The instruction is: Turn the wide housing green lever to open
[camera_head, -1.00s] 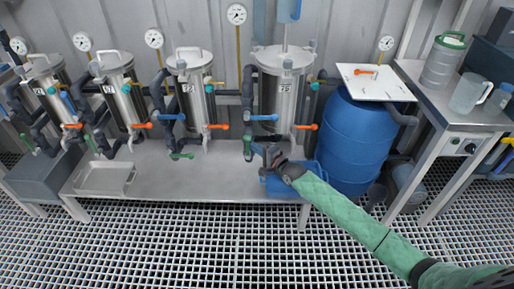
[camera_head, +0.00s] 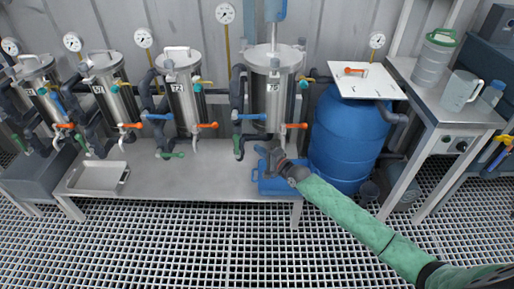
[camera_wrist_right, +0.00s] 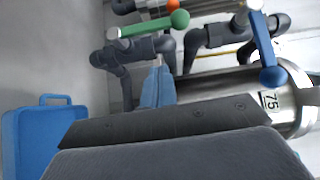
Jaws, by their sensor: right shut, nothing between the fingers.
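The wide steel housing (camera_head: 272,95), labelled 75, stands upright at the bench's right end. It also shows in the right wrist view (camera_wrist_right: 294,105), lying sideways. Its green lever (camera_head: 239,152) hangs low at its left, below the blue lever (camera_head: 249,116). In the right wrist view the green lever (camera_wrist_right: 150,25) is near the top, its round knob toward the right. My right gripper (camera_head: 266,153) is shut and empty, just right of the green lever and apart from it. My left gripper is out of view.
A blue tray (camera_head: 277,187) sits below my right gripper. A blue barrel (camera_head: 345,135) stands to the right. Narrower housings, such as 72 (camera_head: 180,95), line the bench to the left. The bench front (camera_head: 190,188) is clear beyond a metal tray (camera_head: 97,178).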

